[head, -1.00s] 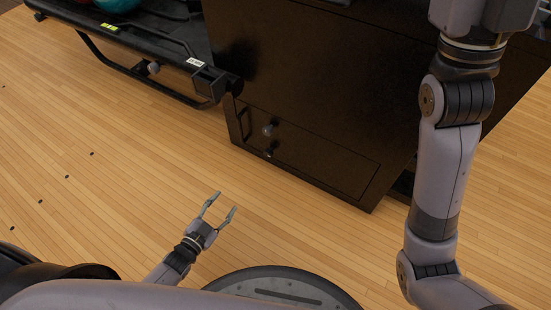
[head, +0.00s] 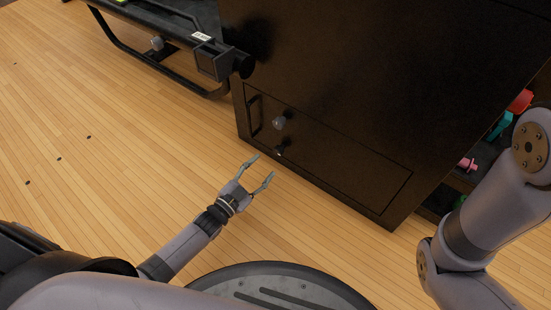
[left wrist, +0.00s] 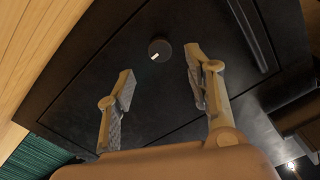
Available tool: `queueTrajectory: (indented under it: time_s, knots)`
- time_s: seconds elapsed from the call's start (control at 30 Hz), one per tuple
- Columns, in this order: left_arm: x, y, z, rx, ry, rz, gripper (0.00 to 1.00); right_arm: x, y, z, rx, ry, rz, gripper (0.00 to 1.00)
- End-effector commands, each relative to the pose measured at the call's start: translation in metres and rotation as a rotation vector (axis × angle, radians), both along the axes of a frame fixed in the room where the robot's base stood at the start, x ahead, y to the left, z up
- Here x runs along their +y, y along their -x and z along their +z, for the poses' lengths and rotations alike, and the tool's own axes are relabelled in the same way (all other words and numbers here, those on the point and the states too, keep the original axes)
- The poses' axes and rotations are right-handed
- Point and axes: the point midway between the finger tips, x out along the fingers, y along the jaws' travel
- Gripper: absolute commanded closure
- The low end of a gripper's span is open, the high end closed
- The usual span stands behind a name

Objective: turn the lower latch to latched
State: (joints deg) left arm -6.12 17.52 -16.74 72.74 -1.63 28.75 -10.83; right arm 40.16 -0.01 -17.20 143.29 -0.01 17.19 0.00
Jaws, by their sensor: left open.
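The lower latch (head: 279,154) is a small dark knob with a pale mark, low on the front panel (head: 340,165) of a black cabinet. A larger grey knob (head: 279,122) sits above it. My left gripper (head: 262,167) is open and empty, just in front of the panel and close to the lower latch. In the left wrist view, one round dark knob (left wrist: 160,49) with a short white mark shows beyond and between the open fingers (left wrist: 160,75), apart from both; it looks like the lower latch. My right gripper is out of view.
A black handle (head: 254,115) is at the panel's left end. A black rack with a bar (head: 145,55) stands at the upper left. Coloured items (head: 467,164) show on a shelf at the right.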

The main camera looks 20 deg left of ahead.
Motion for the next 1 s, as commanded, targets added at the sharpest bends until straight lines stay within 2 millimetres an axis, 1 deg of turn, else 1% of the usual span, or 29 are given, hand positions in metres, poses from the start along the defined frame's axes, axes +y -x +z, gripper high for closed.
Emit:
queueTrajectory:
  time_s: [0.03, 0.2, 0.3, 0.4, 0.57, 0.8, 1.0]
  knots:
    - [-0.005, -0.012, -0.004, -0.005, 0.002, -0.002, 0.52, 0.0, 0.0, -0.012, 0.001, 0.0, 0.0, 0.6]
    - [-0.016, -0.043, -0.004, -0.004, 0.001, -0.001, 0.52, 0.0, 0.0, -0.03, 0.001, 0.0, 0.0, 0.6]
    - [-0.021, -0.057, -0.003, -0.002, 0.001, -0.001, 0.52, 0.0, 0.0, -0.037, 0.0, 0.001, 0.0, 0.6]
    - [-0.024, -0.066, -0.002, -0.002, 0.001, -0.001, 0.52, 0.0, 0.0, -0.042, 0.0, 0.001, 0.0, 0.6]
    - [-0.026, -0.072, -0.001, 0.001, 0.001, 0.0, 0.52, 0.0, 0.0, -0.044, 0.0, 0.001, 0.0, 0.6]
    - [-0.026, -0.072, 0.0, 0.001, 0.001, 0.0, 0.52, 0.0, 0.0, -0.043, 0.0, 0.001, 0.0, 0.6]
    - [-0.026, -0.072, 0.0, 0.001, 0.001, 0.0, 0.65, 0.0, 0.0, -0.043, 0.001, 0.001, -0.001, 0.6]
